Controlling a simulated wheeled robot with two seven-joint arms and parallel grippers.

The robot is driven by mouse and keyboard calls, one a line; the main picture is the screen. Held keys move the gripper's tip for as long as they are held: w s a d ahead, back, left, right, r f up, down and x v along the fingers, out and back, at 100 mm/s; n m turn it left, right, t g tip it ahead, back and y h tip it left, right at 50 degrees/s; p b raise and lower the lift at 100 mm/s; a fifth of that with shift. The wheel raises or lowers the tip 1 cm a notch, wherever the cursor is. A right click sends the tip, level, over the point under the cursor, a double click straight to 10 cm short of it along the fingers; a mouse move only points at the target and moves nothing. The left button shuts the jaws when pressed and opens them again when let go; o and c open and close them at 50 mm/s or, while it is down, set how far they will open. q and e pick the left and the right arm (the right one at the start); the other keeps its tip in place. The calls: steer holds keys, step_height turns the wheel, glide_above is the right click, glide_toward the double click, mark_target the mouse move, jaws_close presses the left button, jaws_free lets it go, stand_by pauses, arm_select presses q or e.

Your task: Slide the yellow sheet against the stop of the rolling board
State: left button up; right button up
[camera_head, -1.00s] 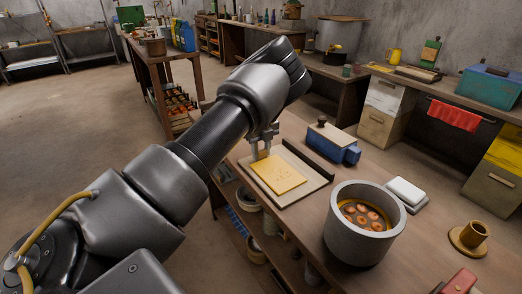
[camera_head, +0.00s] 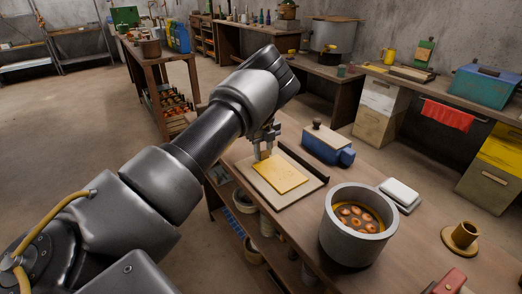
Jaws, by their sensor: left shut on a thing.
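The yellow sheet (camera_head: 281,175) lies flat on the pale rolling board (camera_head: 283,201) on the wooden table. The board's stop is a dark bar (camera_head: 304,164) along its far right side. A strip of pale board shows between the sheet and the stop, so they look apart. My left gripper (camera_head: 264,154) points down at the sheet's far left end and is shut on its edge; the fingertips are small in the picture and the exact grip is hard to see. My right gripper is out of view.
A blue tool with a dark knob (camera_head: 325,146) stands just beyond the stop. A grey pot (camera_head: 345,243) with round pieces in liquid stands right of the board. A white scale-like block (camera_head: 400,192) and a brass holder (camera_head: 461,241) are farther right. Bare table lies between them.

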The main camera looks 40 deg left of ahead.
arm_select(q)
steer(key=shift+w+d+p, duration=0.3)
steer(key=shift+w+p, duration=0.15)
steer(key=shift+w, duration=0.4)
steer(key=shift+w+d+p, duration=0.25)
steer(key=shift+w+p, duration=0.2)
steer(key=shift+w, duration=0.4)
steer(key=shift+p, duration=0.4)
steer(key=o, duration=1.2)
steer(key=shift+o, duration=0.2)
step_height(320, 180, up, 11)
